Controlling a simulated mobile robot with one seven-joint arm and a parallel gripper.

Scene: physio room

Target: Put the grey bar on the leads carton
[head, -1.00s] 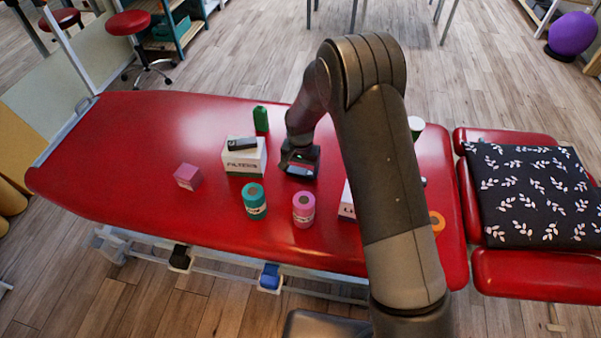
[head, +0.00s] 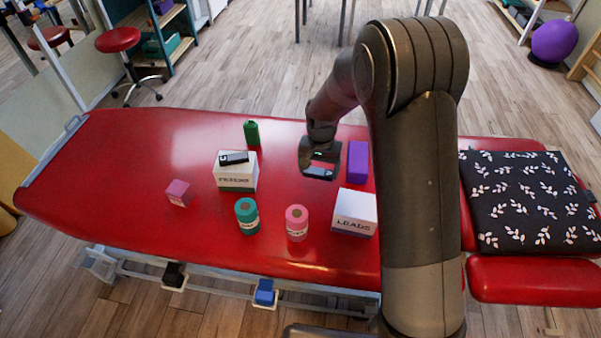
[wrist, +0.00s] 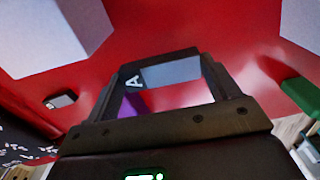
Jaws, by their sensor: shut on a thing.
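My gripper (head: 319,172) hangs over the red couch in the head view, behind and left of the leads carton (head: 354,212), a white box. It is shut on the grey bar, which shows as a pale grey strip (wrist: 172,75) between the fingers in the wrist view. In the head view the gripper mostly hides the bar. The carton's top looks bare, though my arm stands close to its right side. A pale box (wrist: 45,35) at the upper left of the wrist view appears to be the leads carton. The bar is apart from it.
A purple box (head: 358,162) stands right of my gripper. Pink (head: 297,223) and teal (head: 247,216) tubs stand in front. A second carton (head: 236,178) bears a dark object (head: 233,158); a green bottle (head: 251,133) and pink cube (head: 179,193) are near it. The couch's left end is clear.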

